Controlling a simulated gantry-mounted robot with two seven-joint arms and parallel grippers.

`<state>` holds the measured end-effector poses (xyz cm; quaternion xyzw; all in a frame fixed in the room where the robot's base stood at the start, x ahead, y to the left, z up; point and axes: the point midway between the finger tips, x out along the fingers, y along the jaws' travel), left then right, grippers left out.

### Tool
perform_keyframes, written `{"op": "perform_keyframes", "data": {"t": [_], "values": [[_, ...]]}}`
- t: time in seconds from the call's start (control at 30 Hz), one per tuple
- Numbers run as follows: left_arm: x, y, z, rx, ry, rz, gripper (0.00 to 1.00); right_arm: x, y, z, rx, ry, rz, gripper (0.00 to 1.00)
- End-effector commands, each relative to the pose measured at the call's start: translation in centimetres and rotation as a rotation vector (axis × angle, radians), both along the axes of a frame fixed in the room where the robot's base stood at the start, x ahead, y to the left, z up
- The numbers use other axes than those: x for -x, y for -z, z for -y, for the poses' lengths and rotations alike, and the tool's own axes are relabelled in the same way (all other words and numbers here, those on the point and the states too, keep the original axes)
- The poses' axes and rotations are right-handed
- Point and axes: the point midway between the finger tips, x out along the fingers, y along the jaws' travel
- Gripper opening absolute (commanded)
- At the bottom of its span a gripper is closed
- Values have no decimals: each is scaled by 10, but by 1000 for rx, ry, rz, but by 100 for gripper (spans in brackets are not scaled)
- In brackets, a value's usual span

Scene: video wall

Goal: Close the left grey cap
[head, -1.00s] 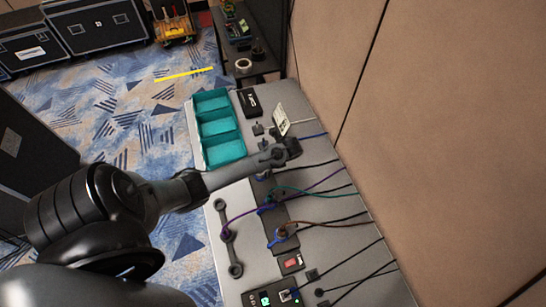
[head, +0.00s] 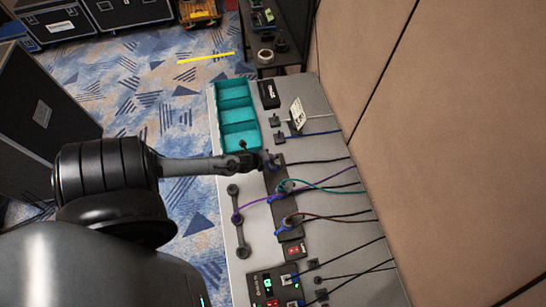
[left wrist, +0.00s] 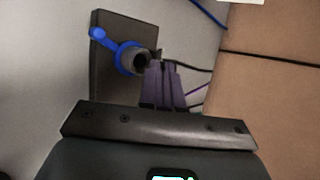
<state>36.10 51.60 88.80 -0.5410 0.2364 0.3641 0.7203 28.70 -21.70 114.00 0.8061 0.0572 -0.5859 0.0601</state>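A dark power strip (head: 285,214) lies along the grey table, with blue-ringed sockets on it. In the left wrist view, its end (left wrist: 108,80) shows a round grey cap or socket piece (left wrist: 130,58) inside a blue ring. A blue strap (left wrist: 99,35) runs from the ring to the upper left. My left gripper (head: 272,161) is over the strip's far end. In the left wrist view its fingers (left wrist: 160,72) are together, close beside the grey piece; I cannot tell whether they touch it. The fingers partly hide that area. My right gripper is not in view.
Teal bins (head: 238,115) stand at the far left of the table. A grey bar handle (head: 239,222) lies left of the strip. Cables run from the strip toward the brown wall (head: 440,150). A black box (head: 274,285) with lights is at the near end.

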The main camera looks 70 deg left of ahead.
Motion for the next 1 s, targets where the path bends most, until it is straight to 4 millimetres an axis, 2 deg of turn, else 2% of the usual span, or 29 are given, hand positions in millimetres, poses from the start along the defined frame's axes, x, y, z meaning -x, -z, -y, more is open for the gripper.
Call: {"op": "perform_keyframes", "data": {"t": [0.03, 0.4, 0.8, 1.0], "values": [[5, 9, -1, 7, 0, 40, 0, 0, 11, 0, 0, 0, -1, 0], [24, 37, -5, 73, -4, 387, 0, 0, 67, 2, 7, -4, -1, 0], [32, 64, -7, 136, -4, 723, 0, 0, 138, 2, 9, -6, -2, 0], [32, 69, -7, 157, -3, 835, 0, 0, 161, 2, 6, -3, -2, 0]]}}
